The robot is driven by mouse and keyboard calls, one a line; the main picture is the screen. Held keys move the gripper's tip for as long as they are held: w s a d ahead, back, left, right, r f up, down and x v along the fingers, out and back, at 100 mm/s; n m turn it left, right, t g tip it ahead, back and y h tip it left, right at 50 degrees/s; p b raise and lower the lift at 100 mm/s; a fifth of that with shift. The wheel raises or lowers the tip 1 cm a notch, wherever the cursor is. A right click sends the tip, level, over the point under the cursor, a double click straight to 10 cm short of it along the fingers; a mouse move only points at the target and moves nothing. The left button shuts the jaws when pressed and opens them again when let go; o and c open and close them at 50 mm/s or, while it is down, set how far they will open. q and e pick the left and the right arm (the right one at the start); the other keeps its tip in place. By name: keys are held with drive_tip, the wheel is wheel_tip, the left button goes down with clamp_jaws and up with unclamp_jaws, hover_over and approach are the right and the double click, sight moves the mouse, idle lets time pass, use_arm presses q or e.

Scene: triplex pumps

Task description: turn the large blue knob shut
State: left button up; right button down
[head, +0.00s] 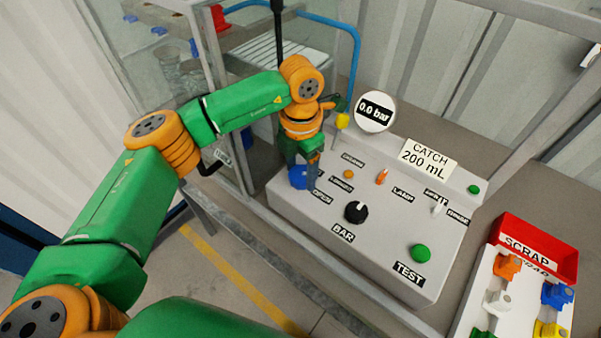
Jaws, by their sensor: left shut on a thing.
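The large blue knob (297,180) is at the left end of the grey control panel (375,255), beside a label that is partly hidden. My left gripper (304,181) comes down on it from above and is shut on it. The fingers cover part of the knob, so its exact turn angle cannot be told. A round gauge (375,111) behind the panel reads 0.0 bar. My right gripper is not in view.
A red SCRAP bin (568,262) and a white tray (470,308) with coloured parts stand at right.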

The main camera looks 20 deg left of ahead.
sight(301, 174)
use_arm(q)
drive_tip(key=n+b, duration=0.2)
drive_tip(key=n, duration=0.3)
drive_tip(key=shift+n+b, duration=0.7)
drive_tip(key=shift+n, duration=1.8)
drive_tip(key=shift+w, duration=0.1)
drive_tip(key=o, duration=1.4)
wheel_tip(301, 174, up, 7)
drive_tip(key=shift+d+r+b, duration=0.1)
drive_tip(key=shift+b, duration=0.5)
